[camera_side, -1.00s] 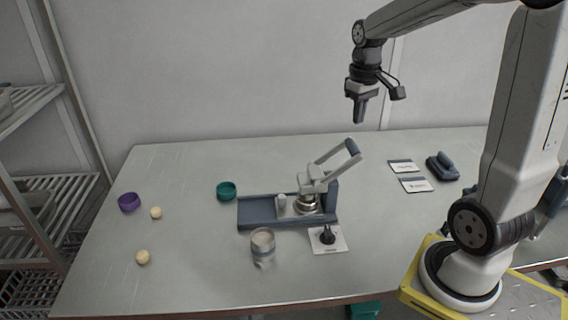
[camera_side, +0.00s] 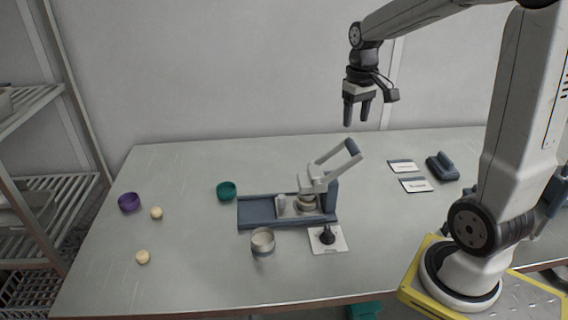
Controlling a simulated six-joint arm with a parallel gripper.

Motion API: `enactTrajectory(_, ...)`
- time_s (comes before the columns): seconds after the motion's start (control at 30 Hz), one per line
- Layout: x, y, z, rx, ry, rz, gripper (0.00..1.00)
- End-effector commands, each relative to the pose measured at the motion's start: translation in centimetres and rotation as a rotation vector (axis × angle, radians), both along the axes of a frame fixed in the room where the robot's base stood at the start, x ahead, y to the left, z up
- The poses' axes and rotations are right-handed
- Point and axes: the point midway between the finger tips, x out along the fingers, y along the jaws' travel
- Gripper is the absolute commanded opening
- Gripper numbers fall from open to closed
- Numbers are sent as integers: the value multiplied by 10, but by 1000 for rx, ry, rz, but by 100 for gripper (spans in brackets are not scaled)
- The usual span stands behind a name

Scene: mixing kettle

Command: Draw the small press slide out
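The small press (camera_side: 318,183) stands on the table with its lever raised to the upper right. Its slide (camera_side: 296,208), a pale plate with a small upright knob, sits on the dark blue base rail (camera_side: 257,213), under the press head at the rail's right part. The left part of the rail is bare. My gripper (camera_side: 356,122) hangs high above the back of the table, up and right of the press, touching nothing. Its two fingers point down with a gap between them, and it is empty.
A clear jar (camera_side: 263,243) stands in front of the rail. A dark tamper (camera_side: 327,237) stands on a white card. A teal bowl (camera_side: 226,191), purple bowl (camera_side: 129,203) and pale balls (camera_side: 142,257) lie left. Cards (camera_side: 416,185) and a dark blue block (camera_side: 442,167) lie right.

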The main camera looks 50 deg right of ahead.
Motion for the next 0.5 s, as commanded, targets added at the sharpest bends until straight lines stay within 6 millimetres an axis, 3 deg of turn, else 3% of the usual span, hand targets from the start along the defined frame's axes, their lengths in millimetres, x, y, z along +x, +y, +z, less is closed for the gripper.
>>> enactTrajectory(0.5,41,24,-36,1,2,-529,62)
